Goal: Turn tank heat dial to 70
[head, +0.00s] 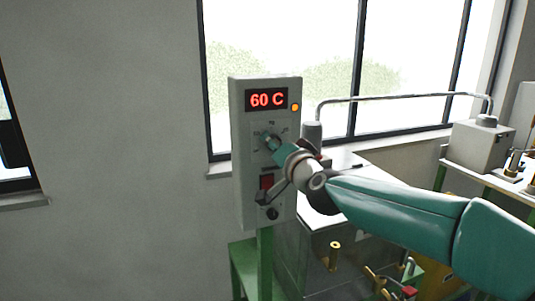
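The grey control box (240,150) stands upright on a green post in front of the wall. Its red display (267,100) reads 60 C. The tank heat dial (270,142) is on the front panel below the display, with small scale marks around it. My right gripper (279,149) reaches in from the right and its tip is at the dial, covering the dial's lower right side. Whether its fingers grip the dial or only sit against it cannot be made out. My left gripper is not in view.
An orange lamp (295,107) sits beside the display. A red switch (267,182) and a black knob (272,214) are below the dial, close to my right wrist. A curved pipe (400,97) runs behind to a grey box (480,145) at right. The wall at left is clear.

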